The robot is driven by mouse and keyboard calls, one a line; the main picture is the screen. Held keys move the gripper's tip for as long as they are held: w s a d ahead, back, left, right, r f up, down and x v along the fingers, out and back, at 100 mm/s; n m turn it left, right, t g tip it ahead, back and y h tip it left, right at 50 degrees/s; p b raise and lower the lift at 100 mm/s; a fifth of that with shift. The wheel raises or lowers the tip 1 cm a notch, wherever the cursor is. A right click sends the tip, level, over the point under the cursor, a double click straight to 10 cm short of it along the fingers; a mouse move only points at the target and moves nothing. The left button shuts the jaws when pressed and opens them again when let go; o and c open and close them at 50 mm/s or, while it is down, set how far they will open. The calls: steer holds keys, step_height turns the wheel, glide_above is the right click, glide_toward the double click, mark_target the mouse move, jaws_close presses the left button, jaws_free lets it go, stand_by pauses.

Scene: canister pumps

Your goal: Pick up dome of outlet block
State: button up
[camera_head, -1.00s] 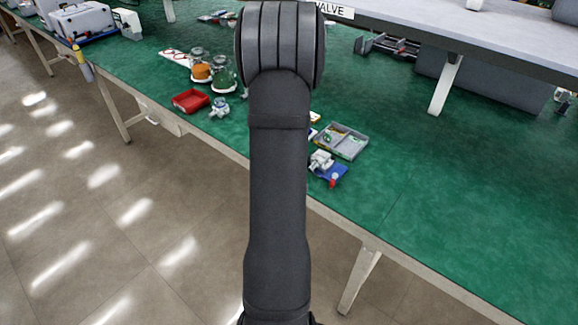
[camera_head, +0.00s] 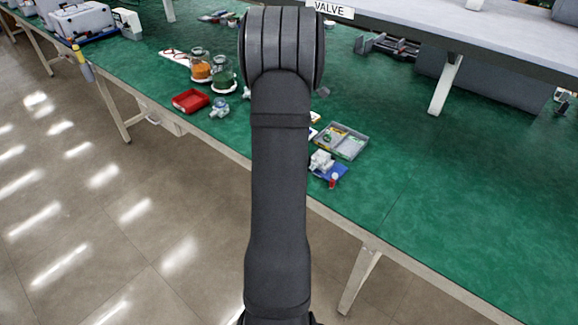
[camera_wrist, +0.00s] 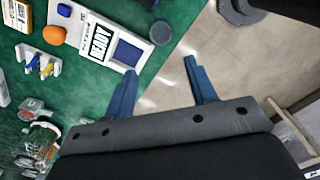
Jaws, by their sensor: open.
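My gripper (camera_wrist: 160,66) is open in the wrist view, with two blue fingers apart and nothing between them. Its fingertips point at the edge of a white card marked READY with a blue square (camera_wrist: 127,53). A dark round piece (camera_wrist: 161,33) lies beyond the fingertips, at the card's edge; I cannot tell whether it is the dome. In the head view a white pump-like assembly (camera_head: 320,160) sits on a blue mat (camera_head: 338,172), and a similar pale one (camera_head: 219,107) stands farther left. I cannot tell which is the outlet block. My arm hides my gripper there.
A grey divided tray (camera_head: 359,150) stands behind the blue mat. A red tray (camera_head: 190,101) and two jars with orange (camera_head: 201,70) and green (camera_head: 223,76) contents stand at left. An orange ball (camera_wrist: 54,35) lies beside the card. The green bench at right is largely clear.

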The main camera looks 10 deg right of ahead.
step_height(320, 180, down, 16)
steer(key=shift+a+f, duration=0.1)
steer(key=shift+a, duration=0.05)
stand_by(0.4)
steer(key=shift+c, duration=0.4)
steer(key=c, duration=0.5)
